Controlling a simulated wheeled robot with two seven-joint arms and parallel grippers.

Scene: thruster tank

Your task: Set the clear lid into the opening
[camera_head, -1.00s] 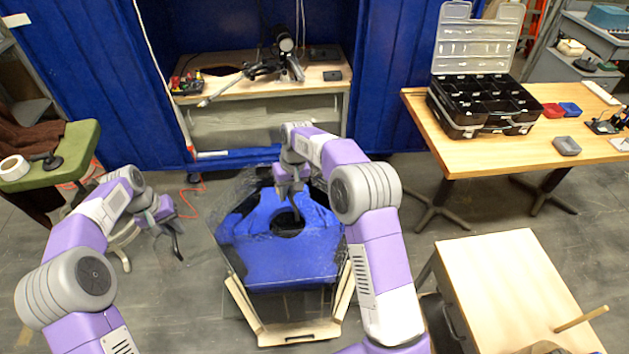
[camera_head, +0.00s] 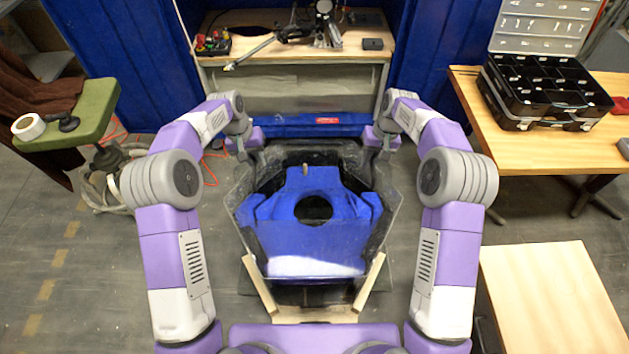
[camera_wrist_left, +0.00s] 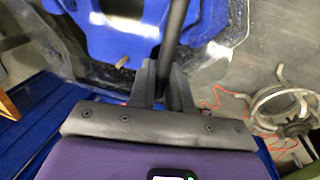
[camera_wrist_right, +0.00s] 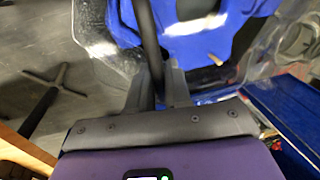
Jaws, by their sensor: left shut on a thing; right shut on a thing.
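The blue body (camera_head: 300,240) with a dark round opening (camera_head: 315,209) sits in the middle of the head view. A clear, dark-edged sheet, which I take for the clear lid (camera_head: 388,222), spreads around and over it; I cannot tell its exact height. My left gripper (camera_head: 243,150) is at its far left corner and my right gripper (camera_head: 385,148) at its far right. In the left wrist view (camera_wrist_left: 167,85) and right wrist view (camera_wrist_right: 158,85), each gripper is shut on a narrow dark edge, seemingly the lid's. The fingertips are partly hidden.
A pale wooden frame (camera_head: 315,315) stands below the blue body. A workbench (camera_head: 300,48) is behind, a green stool (camera_head: 85,118) at left, and a table with a black organizer case (camera_head: 540,95) at right. Another wooden table (camera_head: 550,300) is at near right.

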